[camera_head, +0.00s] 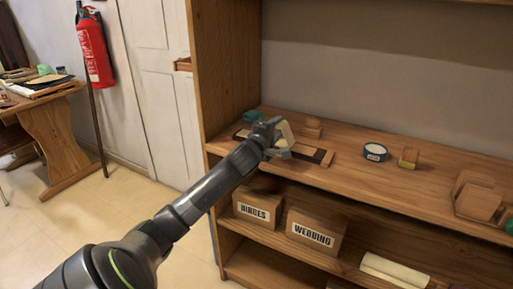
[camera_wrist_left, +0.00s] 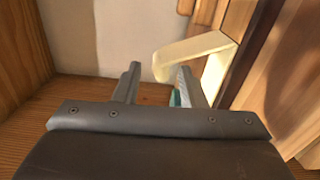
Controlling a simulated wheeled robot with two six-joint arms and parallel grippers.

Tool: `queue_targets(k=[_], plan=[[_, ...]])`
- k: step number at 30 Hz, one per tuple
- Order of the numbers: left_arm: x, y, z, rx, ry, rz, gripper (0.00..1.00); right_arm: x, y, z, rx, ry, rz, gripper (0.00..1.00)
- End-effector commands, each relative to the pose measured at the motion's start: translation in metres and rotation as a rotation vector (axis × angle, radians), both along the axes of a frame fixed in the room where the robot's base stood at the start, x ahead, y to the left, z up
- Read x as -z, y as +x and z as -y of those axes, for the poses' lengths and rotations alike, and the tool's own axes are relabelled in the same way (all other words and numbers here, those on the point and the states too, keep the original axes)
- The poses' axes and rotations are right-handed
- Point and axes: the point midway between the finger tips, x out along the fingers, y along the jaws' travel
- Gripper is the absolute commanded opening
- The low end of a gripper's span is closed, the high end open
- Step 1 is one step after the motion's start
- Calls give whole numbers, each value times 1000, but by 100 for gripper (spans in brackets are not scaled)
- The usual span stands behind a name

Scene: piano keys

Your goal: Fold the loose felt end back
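A cream felt strip (camera_head: 286,132) stands up from a wooden piece with a dark edge (camera_head: 318,155) on the shelf top. In the left wrist view the felt (camera_wrist_left: 195,50) bends, and its loose end juts left, beyond the fingertips. The lower part of the felt lies along the dark-edged wood (camera_wrist_left: 250,50) at the right. My left gripper (camera_head: 278,138) is beside the felt and partly covers it in the head view. In the left wrist view its two fingers (camera_wrist_left: 160,80) are apart with nothing between them. Whether a finger touches the felt I cannot tell. My right gripper is out of view.
Small wooden blocks (camera_head: 312,127) stand behind the felt, and a teal item (camera_head: 251,116) lies at the left. Boxes marked HINGES (camera_head: 254,210) and WEBBING (camera_head: 313,234) sit below.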

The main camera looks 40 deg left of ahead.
Motion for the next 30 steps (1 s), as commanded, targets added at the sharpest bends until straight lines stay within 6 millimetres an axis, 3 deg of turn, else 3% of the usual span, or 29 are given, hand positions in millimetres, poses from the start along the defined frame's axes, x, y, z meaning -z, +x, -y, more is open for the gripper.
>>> queue_targets(k=[18, 24, 30], plan=[[1, -109, 25, -1, 5, -5, 37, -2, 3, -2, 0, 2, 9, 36], [1, -128, 29, -3, 2, -5, 37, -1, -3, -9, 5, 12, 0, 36], [1, -133, 31, -3, 0, -3, 37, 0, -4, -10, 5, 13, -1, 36]])
